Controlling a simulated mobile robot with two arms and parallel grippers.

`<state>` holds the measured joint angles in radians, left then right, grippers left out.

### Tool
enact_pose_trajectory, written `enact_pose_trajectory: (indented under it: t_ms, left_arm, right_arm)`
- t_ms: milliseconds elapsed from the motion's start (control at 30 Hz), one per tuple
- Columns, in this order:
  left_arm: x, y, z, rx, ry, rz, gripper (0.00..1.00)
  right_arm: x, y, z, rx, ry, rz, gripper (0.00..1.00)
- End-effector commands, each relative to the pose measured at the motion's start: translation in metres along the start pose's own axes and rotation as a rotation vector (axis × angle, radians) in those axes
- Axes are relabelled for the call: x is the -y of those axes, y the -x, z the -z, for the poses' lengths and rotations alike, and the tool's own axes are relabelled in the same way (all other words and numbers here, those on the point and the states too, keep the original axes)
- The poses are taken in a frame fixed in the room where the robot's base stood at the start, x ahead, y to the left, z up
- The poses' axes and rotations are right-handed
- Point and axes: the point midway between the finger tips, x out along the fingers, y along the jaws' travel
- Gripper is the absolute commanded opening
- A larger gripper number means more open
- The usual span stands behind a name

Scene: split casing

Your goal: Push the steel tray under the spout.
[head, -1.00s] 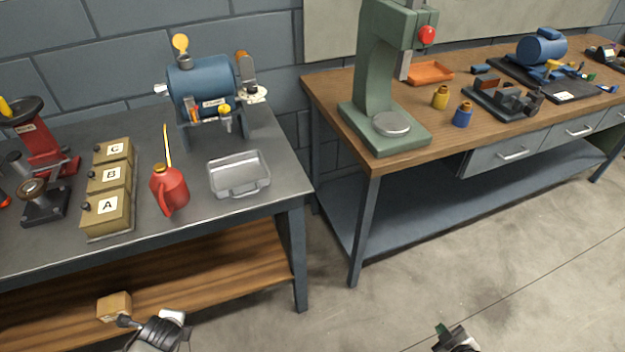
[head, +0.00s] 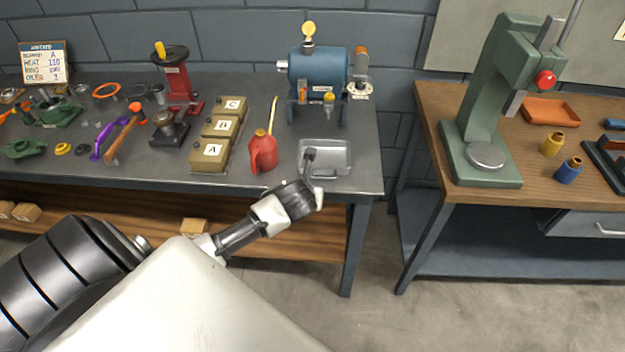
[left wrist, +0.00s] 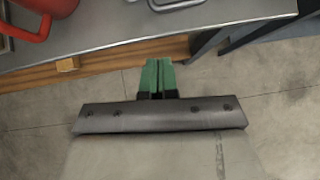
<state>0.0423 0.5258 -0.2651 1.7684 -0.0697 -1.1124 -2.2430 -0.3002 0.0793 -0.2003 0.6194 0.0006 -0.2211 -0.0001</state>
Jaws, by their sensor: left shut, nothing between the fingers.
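The steel tray (head: 338,160) lies near the front right corner of the grey bench, in front of the blue drum (head: 318,68). The drum has a small yellow-topped spout (head: 329,106) on its front, and the tray is nearer to me than this spout. My left gripper (head: 310,153) is shut and empty; in the head view it overlaps the tray's left part. In the left wrist view its green fingers (left wrist: 158,66) show short of the bench edge, with the tray's handle (left wrist: 175,5) at the top, apart from them. My right gripper is not in view.
A red oil can (head: 263,152) stands just left of the tray. Boxes marked A (head: 209,155), B and C stand further left. A wooden bench with a green press (head: 490,110) stands right, across a gap. The bench top right of the tray is clear.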

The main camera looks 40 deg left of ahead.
Motion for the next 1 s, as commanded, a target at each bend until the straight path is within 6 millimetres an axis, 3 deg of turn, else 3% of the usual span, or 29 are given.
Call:
enact_pose_trajectory:
  t_ms: [167, 400, 1000]
  left_arm:
    - [0.000, -0.032, 0.000, -0.002, 0.004, -0.001, 0.00]
    - [0.000, -0.053, -0.023, 0.000, 0.002, 0.000, 0.00]
    - [0.001, -0.062, -0.033, 0.001, -0.001, 0.002, 0.00]
  right_arm:
    - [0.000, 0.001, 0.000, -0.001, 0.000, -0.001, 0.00]
    - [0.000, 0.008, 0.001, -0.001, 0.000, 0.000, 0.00]
    - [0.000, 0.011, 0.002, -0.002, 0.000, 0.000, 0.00]
